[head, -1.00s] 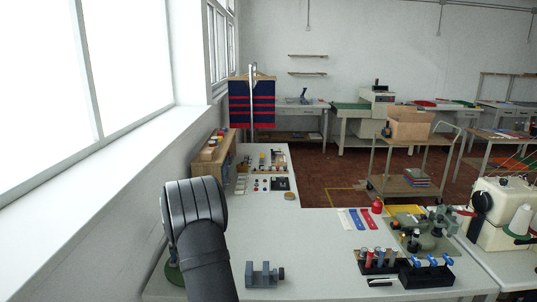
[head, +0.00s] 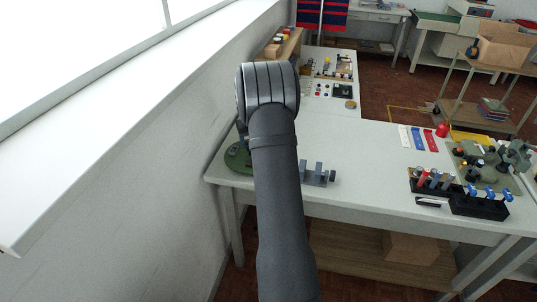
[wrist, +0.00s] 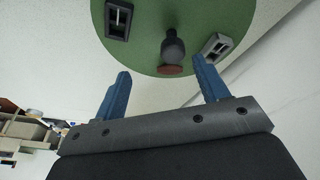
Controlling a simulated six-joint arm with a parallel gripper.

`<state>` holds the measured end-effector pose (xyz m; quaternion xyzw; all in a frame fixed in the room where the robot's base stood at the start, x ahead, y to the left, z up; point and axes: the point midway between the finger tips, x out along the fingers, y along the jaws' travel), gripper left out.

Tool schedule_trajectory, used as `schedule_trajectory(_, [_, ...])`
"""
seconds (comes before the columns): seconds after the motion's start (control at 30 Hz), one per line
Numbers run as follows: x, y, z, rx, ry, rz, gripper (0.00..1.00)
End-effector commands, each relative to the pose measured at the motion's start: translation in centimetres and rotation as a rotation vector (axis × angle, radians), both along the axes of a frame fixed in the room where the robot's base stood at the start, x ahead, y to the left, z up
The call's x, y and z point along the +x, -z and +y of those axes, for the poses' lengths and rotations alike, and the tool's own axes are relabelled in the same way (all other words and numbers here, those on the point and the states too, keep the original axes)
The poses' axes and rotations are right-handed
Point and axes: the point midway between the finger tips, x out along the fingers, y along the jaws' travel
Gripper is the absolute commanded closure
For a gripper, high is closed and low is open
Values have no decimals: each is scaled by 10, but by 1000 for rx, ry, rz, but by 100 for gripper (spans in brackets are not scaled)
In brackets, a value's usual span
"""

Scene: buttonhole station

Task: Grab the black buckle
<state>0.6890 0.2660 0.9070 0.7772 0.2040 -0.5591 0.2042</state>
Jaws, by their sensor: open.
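A round green plate (wrist: 150,45) fills the top of the wrist view. On it, a black buckle (wrist: 108,22) lies at the upper left, and a lighter grey buckle (wrist: 216,47) lies at the right edge. A dark knob-like post with a reddish end (wrist: 172,50) stands between them. My gripper (wrist: 161,66) has two blue fingers, spread apart with nothing between them, pointing at the plate. The black buckle is beyond the left finger, apart from it. In the head view the green plate (head: 236,160) shows at the table's left corner; my arm hides my gripper and the buckles.
A grey vise-like block (head: 318,175) is right of my arm. A black holder with blue-topped tools (head: 480,204), red and blue strips (head: 430,138) and a green-based machine (head: 490,160) stand further right. The white table (head: 370,180) is clear in between. A wall (head: 180,130) borders the left.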

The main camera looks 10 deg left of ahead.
Motion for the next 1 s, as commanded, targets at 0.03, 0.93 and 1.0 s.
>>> schedule_trajectory(0.03, [5, -10, -4, -28, -65, 11, 33])
schedule_trajectory(0.93, [3, -84, -55, -227, -974, 233, 33])
schedule_trajectory(1.0, [2, -69, -55, -227, -973, 233, 33])
